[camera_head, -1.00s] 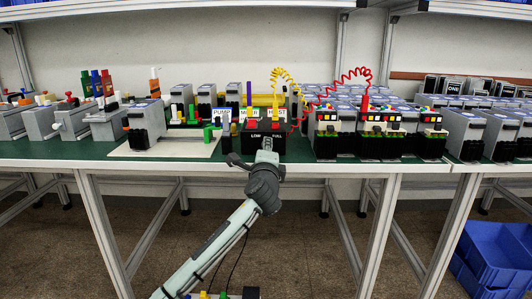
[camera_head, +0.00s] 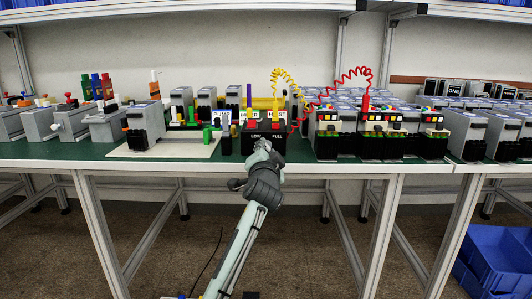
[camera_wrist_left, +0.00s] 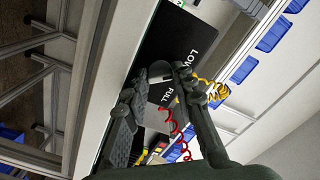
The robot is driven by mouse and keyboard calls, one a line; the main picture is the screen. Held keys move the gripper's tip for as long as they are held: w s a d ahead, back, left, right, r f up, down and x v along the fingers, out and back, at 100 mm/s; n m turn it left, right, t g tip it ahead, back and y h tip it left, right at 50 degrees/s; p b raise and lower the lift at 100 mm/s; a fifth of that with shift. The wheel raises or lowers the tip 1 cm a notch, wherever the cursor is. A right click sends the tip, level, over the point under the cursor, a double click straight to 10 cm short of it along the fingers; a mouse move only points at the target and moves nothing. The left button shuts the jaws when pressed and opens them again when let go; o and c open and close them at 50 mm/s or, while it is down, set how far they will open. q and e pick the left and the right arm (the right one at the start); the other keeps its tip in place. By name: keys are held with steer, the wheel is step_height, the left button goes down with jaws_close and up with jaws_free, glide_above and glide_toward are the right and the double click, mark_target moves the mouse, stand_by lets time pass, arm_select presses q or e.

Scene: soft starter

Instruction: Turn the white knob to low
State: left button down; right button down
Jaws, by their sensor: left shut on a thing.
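The black control box (camera_head: 278,144) stands at the front edge of the green table, with LOW at the left and FULL at the right of its front. Its front panel also shows in the left wrist view (camera_wrist_left: 150,45), with LOW in white letters. My left gripper (camera_head: 262,146) reaches up to the box front between the two labels. In the left wrist view my gripper's fingers (camera_wrist_left: 157,88) are shut around a pale piece that appears to be the white knob (camera_wrist_left: 156,94). The fingers hide most of it, and its pointing direction is unclear. My right gripper is not in view.
A yellow coiled cord (camera_head: 284,76) and a red coiled cord (camera_head: 345,78) rise from around the box. A grey unit on a white plate (camera_head: 190,151) stands to the left. Units with coloured buttons (camera_head: 380,140) stand close on the right.

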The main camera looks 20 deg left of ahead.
arm_select(q)
steer(key=shift+n, duration=0.5)
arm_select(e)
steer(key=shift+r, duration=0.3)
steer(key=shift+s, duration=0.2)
arm_select(q)
steer(key=c, duration=1.5)
jaws_free()
steer(key=shift+c, duration=0.2)
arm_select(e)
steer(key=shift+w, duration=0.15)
